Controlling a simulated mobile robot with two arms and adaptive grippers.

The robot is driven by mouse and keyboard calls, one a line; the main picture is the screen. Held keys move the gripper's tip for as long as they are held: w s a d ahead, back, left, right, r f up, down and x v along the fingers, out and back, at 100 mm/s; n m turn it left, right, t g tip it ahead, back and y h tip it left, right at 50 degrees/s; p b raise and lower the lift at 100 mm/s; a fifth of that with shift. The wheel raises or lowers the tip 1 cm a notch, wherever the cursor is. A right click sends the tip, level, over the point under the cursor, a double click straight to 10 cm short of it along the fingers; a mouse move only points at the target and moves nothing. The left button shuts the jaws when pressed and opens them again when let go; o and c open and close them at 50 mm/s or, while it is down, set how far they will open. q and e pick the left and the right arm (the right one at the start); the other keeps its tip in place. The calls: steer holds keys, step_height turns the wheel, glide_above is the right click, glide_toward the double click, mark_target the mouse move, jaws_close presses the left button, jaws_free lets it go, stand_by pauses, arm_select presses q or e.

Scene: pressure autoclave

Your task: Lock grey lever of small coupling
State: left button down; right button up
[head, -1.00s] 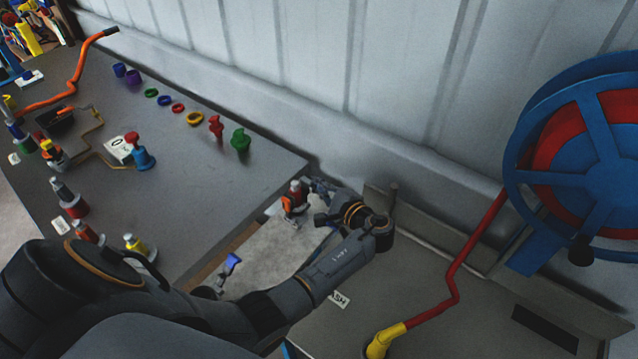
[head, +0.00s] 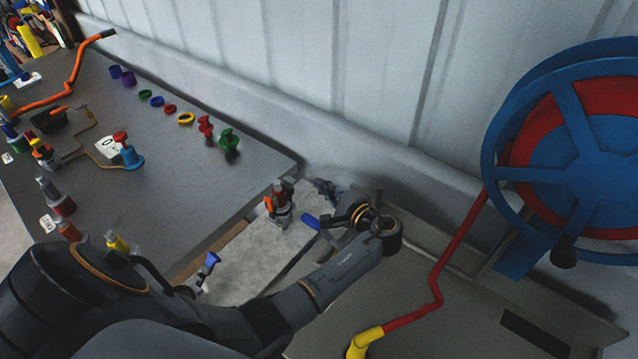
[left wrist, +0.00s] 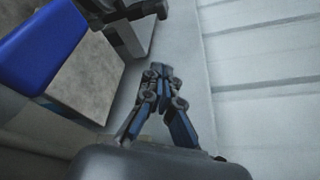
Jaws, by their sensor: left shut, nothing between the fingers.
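A grey and red fitting with an orange part (head: 279,204) stands on the pale block beyond the table's right end. I cannot tell for sure whether it is the small coupling, and I cannot make out its grey lever. A blue handle (head: 311,221) lies just right of it and shows large at the upper left of the left wrist view (left wrist: 45,42). My left gripper (head: 325,187) is right of the fitting and apart from it. Its fingers also show in the left wrist view (left wrist: 160,72), shut and empty. My right gripper is not in view.
A grey table (head: 175,200) on the left holds several coloured fittings and rings. A second blue handle (head: 210,260) is near its front right edge. A blue and red reel (head: 580,150) and a red pipe (head: 440,260) stand right. The wall is close behind my gripper.

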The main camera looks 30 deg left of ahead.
arm_select(q)
steer(key=shift+s+d+b, duration=0.2)
steer(key=shift+s+d, duration=0.25)
steer(key=shift+d, duration=0.3)
steer(key=shift+s+d+b, duration=0.15)
steer(key=shift+s+d, duration=0.35)
steer(key=shift+d, duration=0.3)
steer(key=shift+s+d+b, duration=0.2)
steer(key=shift+s+d, duration=0.25)
steer(key=shift+d, duration=0.3)
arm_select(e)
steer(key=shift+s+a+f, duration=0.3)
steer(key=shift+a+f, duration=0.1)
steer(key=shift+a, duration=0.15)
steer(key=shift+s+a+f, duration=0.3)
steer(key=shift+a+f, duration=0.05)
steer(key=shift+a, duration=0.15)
arm_select(q)
steer(key=shift+w+r, duration=0.1)
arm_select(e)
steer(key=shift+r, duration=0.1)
